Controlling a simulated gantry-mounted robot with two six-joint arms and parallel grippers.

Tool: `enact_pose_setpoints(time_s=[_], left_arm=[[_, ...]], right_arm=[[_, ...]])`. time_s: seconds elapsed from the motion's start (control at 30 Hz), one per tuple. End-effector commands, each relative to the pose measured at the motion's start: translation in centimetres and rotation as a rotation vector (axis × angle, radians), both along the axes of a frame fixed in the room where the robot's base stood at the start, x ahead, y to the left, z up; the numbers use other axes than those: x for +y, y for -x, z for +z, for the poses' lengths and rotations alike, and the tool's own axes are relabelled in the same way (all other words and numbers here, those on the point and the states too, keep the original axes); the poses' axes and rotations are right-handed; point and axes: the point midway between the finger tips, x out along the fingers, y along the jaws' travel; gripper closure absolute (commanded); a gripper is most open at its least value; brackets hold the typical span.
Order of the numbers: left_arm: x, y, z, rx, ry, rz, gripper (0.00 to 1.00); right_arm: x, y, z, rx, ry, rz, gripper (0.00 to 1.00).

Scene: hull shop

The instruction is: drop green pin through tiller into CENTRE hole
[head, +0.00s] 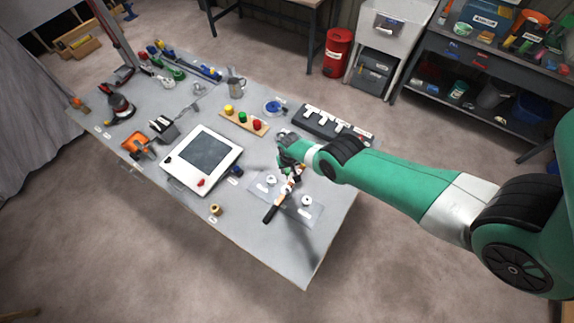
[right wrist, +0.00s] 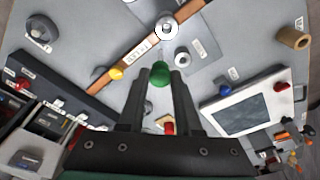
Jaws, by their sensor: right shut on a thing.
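My right gripper (head: 289,160) is over the right part of the table, just behind the tiller. In the right wrist view its fingers (right wrist: 160,72) are shut on the green pin (right wrist: 160,76), whose round green head shows. The pin's lower part is hidden. The tiller (head: 275,207) has a black grip and a brown wooden bar (right wrist: 133,53). A white ring (right wrist: 166,28) sits on the bar, apart from the pin in that view. The tiller lies over a pale plate (head: 260,190) with ring fittings (head: 306,201). I cannot tell which hole is the centre one. My left gripper is out of view.
A white-framed screen box (head: 232,150) is left of the plate. A black rack (head: 330,127) with white T-shaped pieces is behind right. A brass bushing (head: 215,209) stands near the front edge.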

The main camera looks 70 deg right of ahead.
Motion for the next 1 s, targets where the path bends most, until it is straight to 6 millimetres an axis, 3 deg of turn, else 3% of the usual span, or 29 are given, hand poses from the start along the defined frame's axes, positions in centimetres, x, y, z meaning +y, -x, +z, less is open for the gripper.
enact_pose_setpoints(time_s=[0.03,0.57,0.77,1.0], left_arm=[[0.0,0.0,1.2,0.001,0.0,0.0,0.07],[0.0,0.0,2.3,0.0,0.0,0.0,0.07],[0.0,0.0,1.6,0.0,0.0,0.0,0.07],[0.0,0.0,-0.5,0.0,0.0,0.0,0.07]], right_arm=[[0.5,0.3,0.6,0.001,0.0,0.007,1.0],[1.6,1.0,0.5,0.001,0.001,0.02,1.0],[1.6,1.0,-0.1,0.001,0.001,0.02,1.0],[1.6,1.0,-2.2,0.001,0.001,0.02,1.0]])
